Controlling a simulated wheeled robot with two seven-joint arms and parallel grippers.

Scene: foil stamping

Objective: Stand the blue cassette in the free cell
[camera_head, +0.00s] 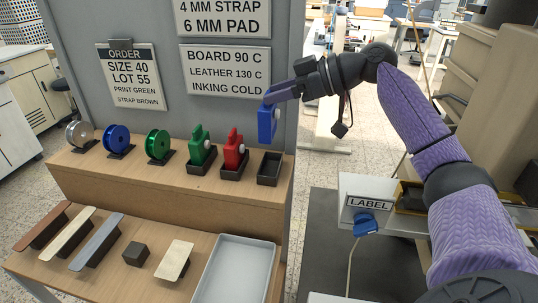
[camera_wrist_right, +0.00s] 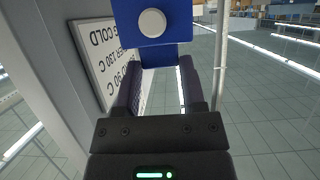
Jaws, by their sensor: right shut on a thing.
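The blue cassette (camera_head: 267,124) is held up in the air by my right gripper (camera_head: 272,99), above the empty dark cell (camera_head: 270,168) at the right end of the shelf. In the right wrist view the blue cassette (camera_wrist_right: 152,22) fills the top, with a pale round knob facing the camera. My right gripper (camera_wrist_right: 155,80) is shut on its narrow end. There is a clear gap between the cassette and the cell. The green cassette (camera_head: 199,146) and the red cassette (camera_head: 233,150) stand upright in the neighbouring cells. My left gripper is not in view.
Silver, blue and green spools (camera_head: 118,138) stand left on the shelf (camera_head: 95,165). The grey panel (camera_head: 150,70) with signs rises behind. Coloured bars, a dark block (camera_head: 136,253) and a pale tray (camera_head: 235,270) lie on the lower table. A LABEL machine (camera_head: 368,203) stands right.

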